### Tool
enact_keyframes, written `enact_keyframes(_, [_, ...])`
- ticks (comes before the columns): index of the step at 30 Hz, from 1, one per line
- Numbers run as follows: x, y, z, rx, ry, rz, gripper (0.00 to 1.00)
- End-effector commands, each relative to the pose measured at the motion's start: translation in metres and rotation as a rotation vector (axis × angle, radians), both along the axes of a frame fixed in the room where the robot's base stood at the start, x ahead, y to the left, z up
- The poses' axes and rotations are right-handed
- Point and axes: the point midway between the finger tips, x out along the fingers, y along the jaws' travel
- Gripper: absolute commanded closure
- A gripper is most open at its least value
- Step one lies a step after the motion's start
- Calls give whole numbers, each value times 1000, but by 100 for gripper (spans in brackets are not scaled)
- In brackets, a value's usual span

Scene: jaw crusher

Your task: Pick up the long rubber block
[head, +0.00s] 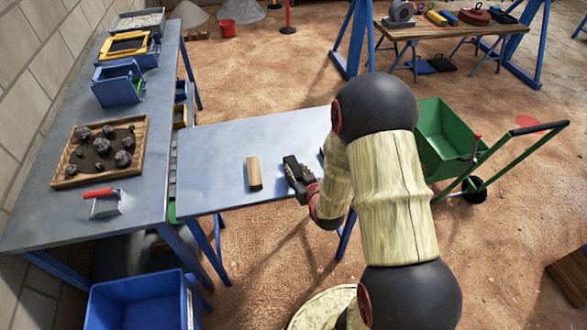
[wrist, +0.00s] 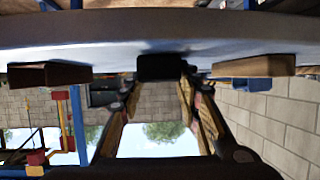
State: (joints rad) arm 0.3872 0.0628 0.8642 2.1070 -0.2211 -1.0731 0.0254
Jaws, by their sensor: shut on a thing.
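The long rubber block is a black block (head: 291,162) at the blue-grey small table, near the middle of the head view. My gripper (head: 299,178) reaches it from the right, and its fingers are shut on the block. In the wrist view, which is upside down, the block's dark end (wrist: 162,67) sits between the two fingertips (wrist: 160,88). It is at the table surface (wrist: 120,30), with a dark shadow beside it. I cannot tell whether it touches the table. My arm hides part of the table's right side.
A tan wooden block (head: 254,173) lies left of my gripper. Another brown block (wrist: 253,66) shows in the wrist view. A green wheelbarrow (head: 440,130) stands right.

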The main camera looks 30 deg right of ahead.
Motion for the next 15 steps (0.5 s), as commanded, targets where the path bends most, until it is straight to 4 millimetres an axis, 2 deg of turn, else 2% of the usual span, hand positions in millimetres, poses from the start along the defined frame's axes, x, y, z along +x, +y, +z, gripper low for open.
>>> enact_keyframes(8, [0, 0, 3, 0, -1, 0, 96])
enact_keyframes(15, [1, 0, 26, -1, -4, 0, 96])
